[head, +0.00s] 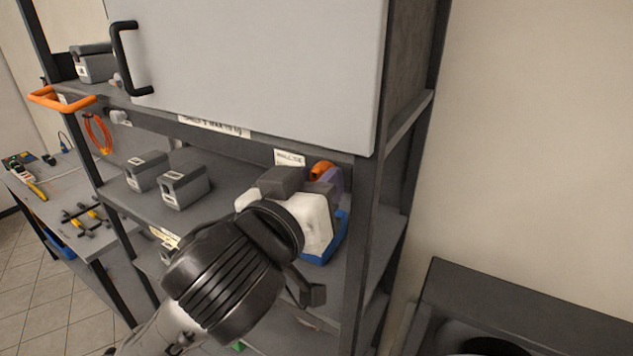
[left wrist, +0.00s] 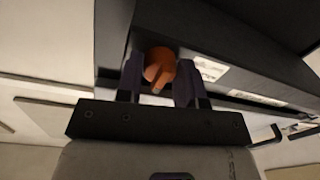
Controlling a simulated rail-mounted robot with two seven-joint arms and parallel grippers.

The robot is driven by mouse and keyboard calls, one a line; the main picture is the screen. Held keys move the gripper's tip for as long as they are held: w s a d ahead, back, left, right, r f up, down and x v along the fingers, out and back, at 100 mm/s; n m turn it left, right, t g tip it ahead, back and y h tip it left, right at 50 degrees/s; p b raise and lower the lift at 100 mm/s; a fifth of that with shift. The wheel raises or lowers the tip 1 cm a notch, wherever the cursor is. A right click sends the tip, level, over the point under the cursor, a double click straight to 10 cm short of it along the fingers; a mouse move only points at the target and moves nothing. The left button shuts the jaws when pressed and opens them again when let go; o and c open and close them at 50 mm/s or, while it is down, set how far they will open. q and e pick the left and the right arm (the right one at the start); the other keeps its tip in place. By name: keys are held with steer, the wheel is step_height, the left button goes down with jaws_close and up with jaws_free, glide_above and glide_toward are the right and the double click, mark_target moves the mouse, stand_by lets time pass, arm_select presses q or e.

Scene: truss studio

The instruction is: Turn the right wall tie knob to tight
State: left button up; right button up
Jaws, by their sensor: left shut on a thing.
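The right wall tie knob (head: 322,169) is orange and sits at the shelf unit's right upright, just below the white cabinet door. My left gripper (head: 332,180) is at the knob, its hand and arm hiding much of the area around it. In the left wrist view the orange knob (left wrist: 158,66) lies between the two purple fingers of my left gripper (left wrist: 158,82), which is shut on it. The knob's pointer and any tight mark cannot be read. My right gripper is not in view.
The white cabinet door (head: 250,60) with a black handle (head: 127,60) is above my arm. Grey boxes (head: 185,186) stand on the shelf to the left. A workbench (head: 60,195) with tools is at far left. A dark unit (head: 530,310) stands at lower right.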

arm_select(q)
steer(key=shift+m, duration=0.3)
steer(key=shift+c, duration=0.2)
steer(key=m+p, duration=0.1)
steer(key=m, duration=0.1)
steer(key=shift+m+p, duration=0.3)
steer(key=shift+m, duration=0.1)
steer(key=m+p, duration=0.2)
steer(key=m, duration=0.3)
steer(key=shift+a+m, duration=0.1)
steer(key=shift+m, duration=0.2)
steer(key=m+p, duration=0.2)
steer(key=m, duration=0.2)
steer(key=shift+w+m+h, duration=0.1)
steer(key=shift+m+h, duration=0.3)
steer(key=shift+m+p, duration=0.9)
steer(key=shift+m, duration=1.4)
steer(key=o, duration=0.9)
steer(key=shift+a, duration=0.1)
